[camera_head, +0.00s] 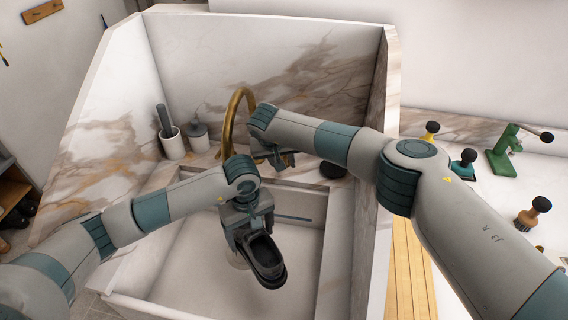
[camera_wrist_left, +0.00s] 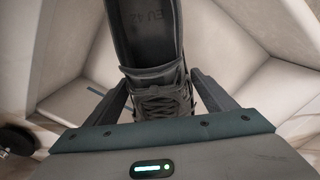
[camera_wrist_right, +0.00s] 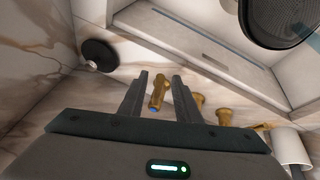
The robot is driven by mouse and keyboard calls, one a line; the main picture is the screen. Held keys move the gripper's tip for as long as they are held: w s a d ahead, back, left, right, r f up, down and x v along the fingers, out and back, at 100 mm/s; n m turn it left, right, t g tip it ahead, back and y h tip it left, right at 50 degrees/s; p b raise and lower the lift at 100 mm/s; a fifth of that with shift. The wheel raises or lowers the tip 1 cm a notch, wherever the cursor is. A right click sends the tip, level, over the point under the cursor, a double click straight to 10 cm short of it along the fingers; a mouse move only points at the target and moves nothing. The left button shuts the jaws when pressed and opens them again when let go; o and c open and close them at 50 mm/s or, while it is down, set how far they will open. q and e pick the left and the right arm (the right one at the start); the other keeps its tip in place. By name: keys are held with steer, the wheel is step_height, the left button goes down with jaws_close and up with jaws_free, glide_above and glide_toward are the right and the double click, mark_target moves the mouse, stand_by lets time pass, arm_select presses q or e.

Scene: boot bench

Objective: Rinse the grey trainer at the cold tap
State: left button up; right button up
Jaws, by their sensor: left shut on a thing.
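The grey trainer (camera_head: 264,259) hangs over the sink basin, opening upward, in the head view. My left gripper (camera_head: 250,238) is shut on it; the left wrist view shows the laces (camera_wrist_left: 158,100) between the fingers and "EU 42" on the insole. The brass spout (camera_head: 236,112) arches behind the trainer; I see no water from it. My right gripper (camera_wrist_right: 160,90) is open at the taps. The cold tap (camera_wrist_right: 157,94), brass with a blue mark, shows between its fingers; I cannot tell whether they touch it. In the head view my right arm hides the taps.
The sink basin (camera_head: 185,262) has high marble walls. A white cup (camera_head: 172,146) and a lidded grey pot (camera_head: 198,137) stand at its back left. A black round object (camera_head: 333,170) lies on the back ledge. Brushes and a green stand (camera_head: 502,152) are on the right counter.

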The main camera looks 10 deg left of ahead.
steer(key=shift+w+f, duration=0.2)
steer(key=shift+f, duration=0.25)
steer(key=shift+c, duration=0.2)
jaws_close()
